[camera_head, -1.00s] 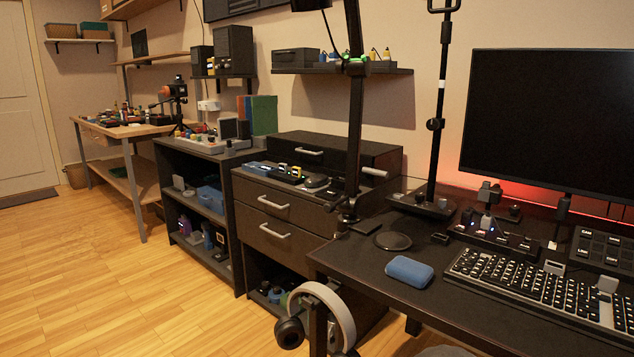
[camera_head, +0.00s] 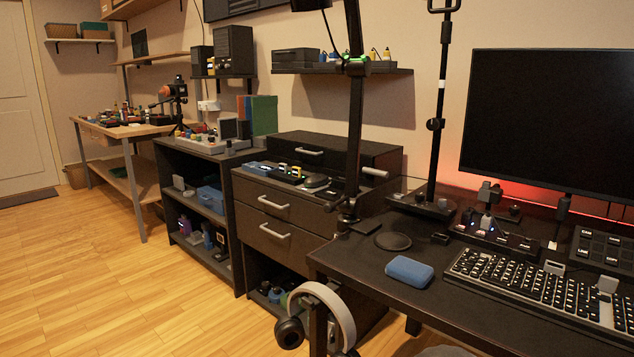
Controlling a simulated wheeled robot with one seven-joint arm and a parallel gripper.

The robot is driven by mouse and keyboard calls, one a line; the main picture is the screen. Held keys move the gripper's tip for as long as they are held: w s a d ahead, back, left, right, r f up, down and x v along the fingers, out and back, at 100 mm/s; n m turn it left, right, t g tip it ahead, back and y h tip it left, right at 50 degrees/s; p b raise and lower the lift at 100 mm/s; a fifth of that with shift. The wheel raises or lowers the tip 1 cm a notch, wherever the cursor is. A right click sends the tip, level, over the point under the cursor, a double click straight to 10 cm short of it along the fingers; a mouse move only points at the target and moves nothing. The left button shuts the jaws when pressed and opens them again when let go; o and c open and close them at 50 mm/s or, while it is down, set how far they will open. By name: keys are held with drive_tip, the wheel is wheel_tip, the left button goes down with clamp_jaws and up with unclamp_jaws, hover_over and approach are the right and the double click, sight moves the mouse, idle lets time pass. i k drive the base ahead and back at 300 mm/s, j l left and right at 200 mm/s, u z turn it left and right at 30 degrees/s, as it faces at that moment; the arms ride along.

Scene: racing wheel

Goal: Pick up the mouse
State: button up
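My gripper is not in view.
A black keyboard (camera_head: 530,290) and a monitor (camera_head: 550,125) take up the desk's right side. A black pole (camera_head: 353,120) rises at its back left corner. Headphones (camera_head: 325,305) hang at the desk's left end. The wooden floor (camera_head: 130,290) is clear.

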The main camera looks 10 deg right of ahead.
sight(315, 180)
drive_tip(key=i+j+u, duration=1.25)
drive_tip(key=i+l+z, duration=0.1)
drive_tip(key=z, duration=0.25)
drive_tip(key=i+z, duration=0.35)
drive_tip(key=i+j+z, duration=0.1)
drive_tip(key=z, duration=0.2)
drive_tip(key=i, duration=0.05)
